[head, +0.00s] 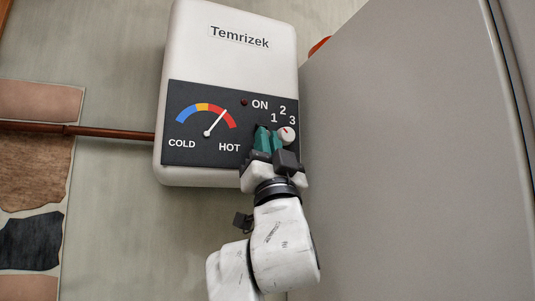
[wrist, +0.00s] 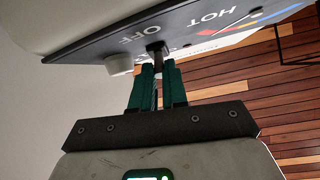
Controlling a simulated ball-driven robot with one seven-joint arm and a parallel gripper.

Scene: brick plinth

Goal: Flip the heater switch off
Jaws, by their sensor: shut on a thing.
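The white heater (head: 237,45), labelled Temrizek, hangs on the wall with a dark control panel (head: 180,150). The switch (wrist: 155,50) is a small dark lever sticking out of the panel beside the OFF label in the wrist view. My gripper (head: 268,138) is at the panel's right part, below the ON label. Its teal fingers, also in the wrist view (wrist: 156,68), are shut on the switch lever. In the head view the fingers hide most of the switch and the OFF label. I cannot tell which way the lever is tilted.
A white round knob (head: 286,136), marked 1, 2, 3, is close to the right of my fingers. A dark red indicator light (head: 244,102) is left of ON. A large grey panel (head: 410,150) stands close on the right. A brown pipe (head: 110,133) runs to the heater's left side.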

